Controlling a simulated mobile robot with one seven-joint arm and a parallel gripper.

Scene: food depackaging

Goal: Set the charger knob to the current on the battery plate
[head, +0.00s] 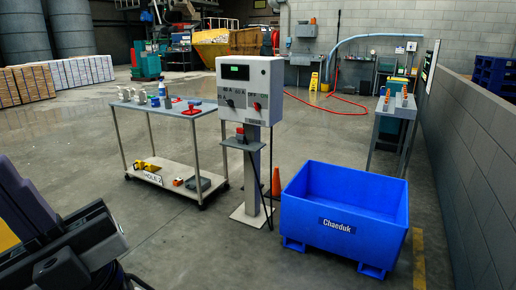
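I cannot pick out a battery plate. Dark parts of my own arm, perhaps with my gripper (88,248), show at the lower left, well apart from the box. I cannot make out fingertips there.
A small shelf (241,145) on the post holds a red and grey item. A blue bin (345,222) marked "Chaeduk" stands right of the post. A cart (160,178) with bottles and tools stands left. Open floor lies in front.

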